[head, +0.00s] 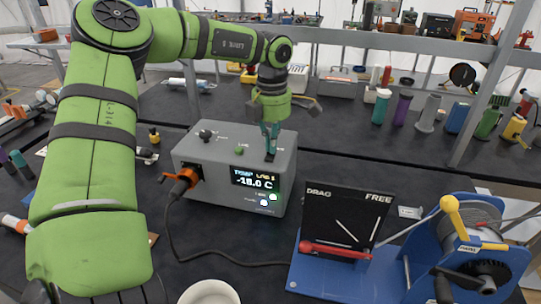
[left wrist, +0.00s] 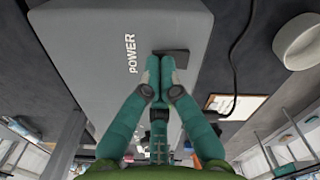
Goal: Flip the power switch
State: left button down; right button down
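The grey control box (head: 220,150) stands on the dark bench, with a lit display (head: 255,180) reading -18.0 C. In the left wrist view, a dark power switch (left wrist: 178,51) sits on its top face beside the white POWER label (left wrist: 131,53). My left gripper (head: 270,152) points down over the right part of the box top. In the wrist view, its two teal fingers (left wrist: 160,66) are together with nothing visible between them. The fingertips are at the switch and partly hide it; I cannot tell whether they touch it. My right gripper is not in view.
A black knob (head: 205,135) and green button (head: 239,151) are on the box top. A black DRAG/FREE panel (head: 340,215) and blue winch (head: 470,245) stand at right. A white bowl (head: 208,292) is in front.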

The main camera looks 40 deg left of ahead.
pick_arm(q)
jog(key=shift+f, duration=0.25)
jog(key=shift+r, duration=0.1)
jog(key=shift+r+p, duration=2.15)
jog(key=shift+r, duration=1.35)
